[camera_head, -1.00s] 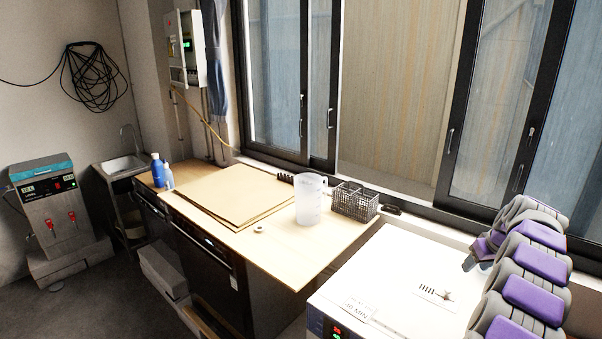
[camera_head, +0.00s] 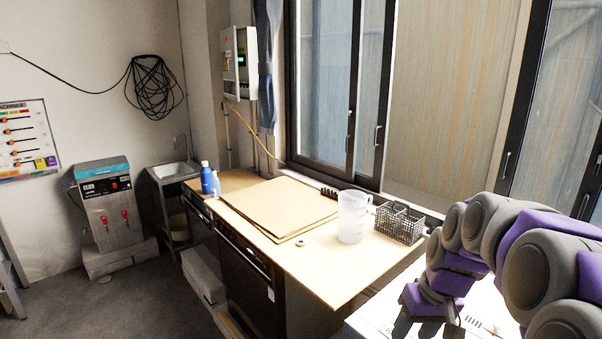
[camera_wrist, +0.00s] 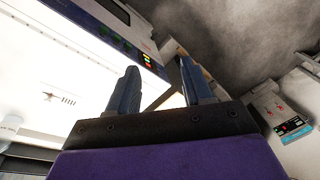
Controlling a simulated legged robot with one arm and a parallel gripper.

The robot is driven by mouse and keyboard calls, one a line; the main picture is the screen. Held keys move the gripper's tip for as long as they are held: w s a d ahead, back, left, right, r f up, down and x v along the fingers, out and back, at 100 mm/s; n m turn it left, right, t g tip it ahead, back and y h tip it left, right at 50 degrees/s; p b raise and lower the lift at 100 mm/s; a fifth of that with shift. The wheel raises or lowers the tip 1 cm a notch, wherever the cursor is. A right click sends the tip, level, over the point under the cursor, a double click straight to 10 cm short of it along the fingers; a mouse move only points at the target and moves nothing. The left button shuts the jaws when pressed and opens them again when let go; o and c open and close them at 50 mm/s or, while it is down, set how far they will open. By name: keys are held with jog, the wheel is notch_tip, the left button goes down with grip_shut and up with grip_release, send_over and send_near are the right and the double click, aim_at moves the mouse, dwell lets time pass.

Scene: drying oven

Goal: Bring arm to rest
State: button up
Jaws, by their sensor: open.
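My gripper (camera_wrist: 158,78) shows in the wrist view with its two dark fingers spread and nothing between them. It is open. In the head view, my purple and grey arm is bent at the lower right, and its end hangs over the white oven top. The white drying oven (camera_wrist: 60,80) fills the left of the wrist view, and its panel with small lit digits (camera_wrist: 148,60) lies behind the fingers. In the head view, only a part of the oven top (camera_head: 372,320) shows, because my arm covers the rest.
A wooden counter (camera_head: 330,272) carries a clear measuring jug (camera_head: 353,217), a wire basket (camera_head: 400,224), flat brown boards (camera_head: 278,208) and a blue bottle (camera_head: 206,178). A boiler with red taps (camera_head: 112,205) stands at the left. The floor in front (camera_head: 110,305) is clear.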

jog(key=s+a+f+g, duration=0.1)
jog(key=s+a+f, duration=0.1)
jog(key=s, duration=0.7)
jog(key=s+a+f+g+h, duration=0.1)
jog(key=s+a, duration=0.2)
jog(key=s, duration=0.6)
jog(key=s+a+f+h, duration=0.1)
jog(key=s+a+f, duration=0.1)
jog(key=s, duration=0.7)
jog(key=shift+s+a+f+m+g, duration=0.3)
jog(key=shift+s+a+m+g, duration=0.05)
jog(key=shift+a+m+g, duration=0.1)
jog(key=shift+d, duration=0.1)
